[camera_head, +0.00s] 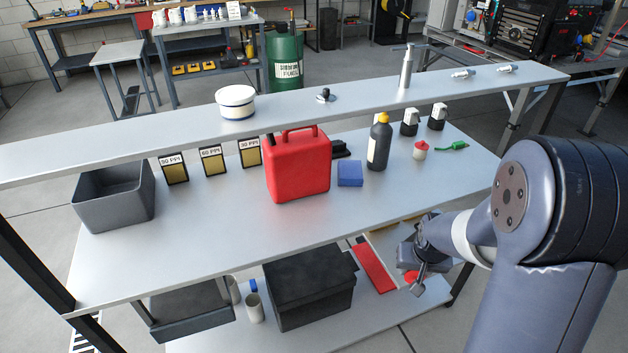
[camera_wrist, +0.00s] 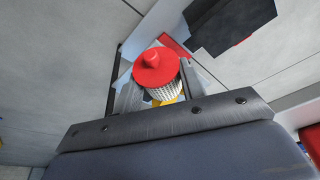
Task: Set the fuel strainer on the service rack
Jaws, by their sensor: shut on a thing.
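My gripper (camera_head: 414,284) is low at the right, in front of the bench's right end. In the wrist view my gripper (camera_wrist: 155,92) is shut on a small cylinder with a red knobbed cap and a pale mesh side, which looks like the fuel strainer (camera_wrist: 157,68). A bit of its red (camera_head: 410,276) shows at my gripper in the head view; the rest is hidden. The grey metal rack (camera_head: 200,240) has a worktop, a narrow raised shelf (camera_head: 300,95) and a lower shelf. It looks like the service rack.
A red jerrycan (camera_head: 298,170), blue block (camera_head: 350,173), dark bottle (camera_head: 379,142) and small red-capped white item (camera_head: 420,151) stand on the worktop. A grey bin (camera_head: 115,195) is at its left. A black box (camera_head: 309,288) sits below. The worktop's front right is clear.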

